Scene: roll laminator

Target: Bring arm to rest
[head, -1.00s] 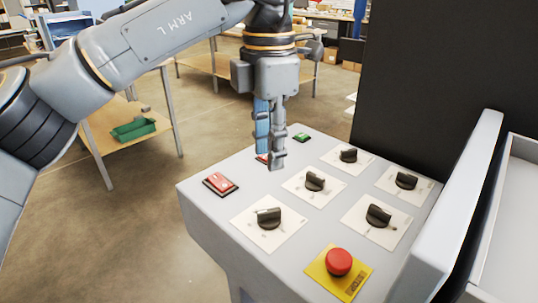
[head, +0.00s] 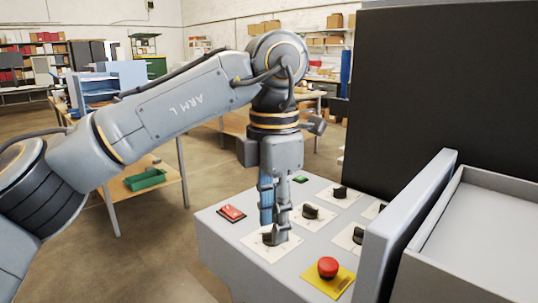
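My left gripper (head: 275,238) hangs pointing down over the grey control panel (head: 222,240). Its fingertips overlap the near-left black knob (head: 268,239) in the head view and partly hide it; I cannot tell whether they touch it. The finger opening is not clear from this angle. My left arm comes in from the left and bends down at the wrist. My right gripper is out of view.
The panel also carries a red button (head: 232,213), a green button (head: 300,179), several black knobs and a red emergency stop (head: 327,267) on a yellow plate. A grey side wall (head: 412,220) and a tall dark panel (head: 425,95) bound it at the right.

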